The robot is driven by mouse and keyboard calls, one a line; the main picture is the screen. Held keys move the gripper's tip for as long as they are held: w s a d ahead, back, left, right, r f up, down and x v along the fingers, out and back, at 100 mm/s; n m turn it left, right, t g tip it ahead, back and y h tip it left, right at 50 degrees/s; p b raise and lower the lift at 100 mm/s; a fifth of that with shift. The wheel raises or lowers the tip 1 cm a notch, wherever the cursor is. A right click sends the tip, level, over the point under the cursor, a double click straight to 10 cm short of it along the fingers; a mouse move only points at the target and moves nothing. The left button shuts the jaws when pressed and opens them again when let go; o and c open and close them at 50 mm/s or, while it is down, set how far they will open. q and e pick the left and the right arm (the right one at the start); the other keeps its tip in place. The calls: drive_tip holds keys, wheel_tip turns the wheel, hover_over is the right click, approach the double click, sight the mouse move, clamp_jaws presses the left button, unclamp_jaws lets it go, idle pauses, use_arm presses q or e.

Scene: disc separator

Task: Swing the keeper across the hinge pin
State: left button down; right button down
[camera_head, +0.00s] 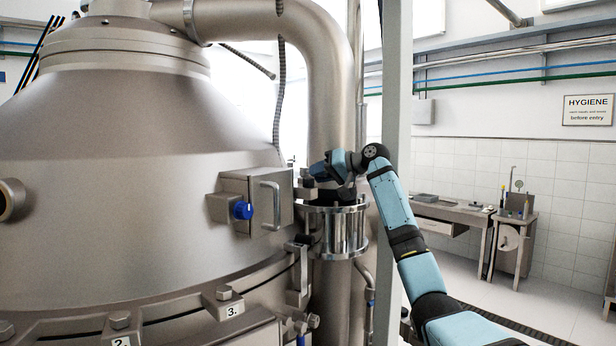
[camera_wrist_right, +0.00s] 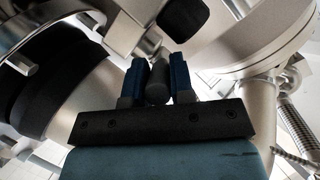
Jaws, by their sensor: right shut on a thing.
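My right gripper (camera_head: 318,178) is at the steel box's right side, just above the ringed steel fitting (camera_head: 344,231) under the big pipe. In the right wrist view its two blue-padded fingers (camera_wrist_right: 159,80) are shut on a dark grey rounded grip (camera_wrist_right: 157,86), held between them. What the grip belongs to is mostly hidden; I cannot tell for sure whether it is the keeper. The hinge pin cannot be made out clearly. The steel box (camera_head: 236,184) on the separator carries a bar handle (camera_head: 271,206) and a blue knob (camera_head: 242,210). My left gripper is not in view.
The large steel separator (camera_head: 130,190) fills the left. A thick bent pipe (camera_head: 332,70) rises behind my gripper, and a grey post (camera_head: 397,90) stands close to my right arm. A bracket (camera_head: 299,272) sits below the box. Benches (camera_head: 450,212) stand far right, with open floor before them.

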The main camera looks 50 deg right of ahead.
drive_tip(key=shift+f, duration=0.15)
drive_tip(key=c, duration=1)
unclamp_jaws()
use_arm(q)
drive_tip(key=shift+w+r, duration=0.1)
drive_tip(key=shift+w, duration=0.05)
use_arm(e)
drive_tip(key=shift+s+d+b, duration=0.15)
drive_tip(key=shift+s+b, duration=0.15)
drive_tip(key=shift+s, duration=0.2)
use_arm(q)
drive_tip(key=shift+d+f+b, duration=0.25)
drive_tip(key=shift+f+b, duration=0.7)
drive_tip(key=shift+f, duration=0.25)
use_arm(e)
drive_tip(key=v, duration=0.6)
drive_tip(key=shift+s+r, duration=0.15)
drive_tip(key=shift+r, duration=0.2)
drive_tip(key=shift+c, duration=0.4)
